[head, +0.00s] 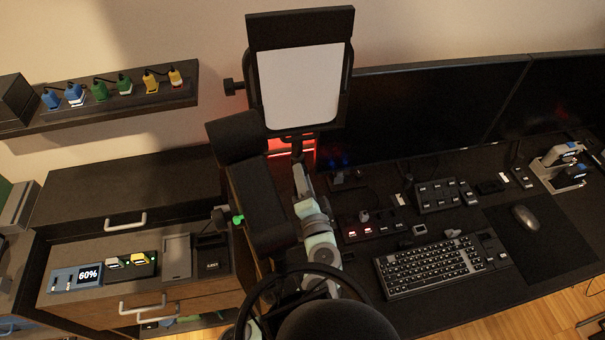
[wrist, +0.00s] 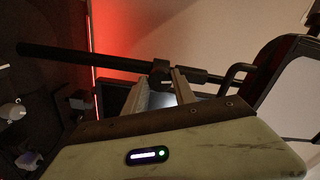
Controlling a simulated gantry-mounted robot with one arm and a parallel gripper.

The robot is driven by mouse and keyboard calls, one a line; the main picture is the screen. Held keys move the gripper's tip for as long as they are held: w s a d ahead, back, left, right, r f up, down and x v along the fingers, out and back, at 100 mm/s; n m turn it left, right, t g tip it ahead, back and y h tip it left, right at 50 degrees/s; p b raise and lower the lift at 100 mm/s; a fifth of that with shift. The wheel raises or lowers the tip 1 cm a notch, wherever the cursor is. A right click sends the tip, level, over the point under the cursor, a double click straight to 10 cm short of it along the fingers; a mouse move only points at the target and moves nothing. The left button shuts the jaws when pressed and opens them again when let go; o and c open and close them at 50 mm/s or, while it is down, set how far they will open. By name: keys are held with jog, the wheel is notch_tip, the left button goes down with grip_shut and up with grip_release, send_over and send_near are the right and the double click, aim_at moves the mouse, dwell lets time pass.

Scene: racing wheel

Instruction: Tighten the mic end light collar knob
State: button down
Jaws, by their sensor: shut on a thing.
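In the wrist view a dark collar (wrist: 160,71) sits on a long black rod (wrist: 85,56). My gripper's (wrist: 165,82) two grey fingers reach up to this collar. They are shut on a small dark part there, which appears to be the collar knob. The fingers hide most of the knob, so its turn cannot be told. In the head view a black-framed white light panel (head: 301,87) stands upright at the centre. My pale arm (head: 318,238) rises toward the area below it. My fingertips are not clearly visible there.
A thick dark padded piece (head: 255,185) stands close left of my arm. A dark round shape (head: 337,322) and a wheel rim are at the front. Monitors (head: 415,110) and a keyboard (head: 430,264) are at right. Another knob (head: 232,87) sticks out from the light panel's left side.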

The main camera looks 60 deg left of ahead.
jog(key=shift+m+p, duration=0.35)
jog(key=shift+m, duration=0.55)
jog(key=c, duration=1)
grip_release()
jog(key=shift+d, duration=0.1)
jog(key=v, duration=1)
jog(key=shift+s+d+b, duration=0.15)
jog(key=shift+d+b, duration=0.15)
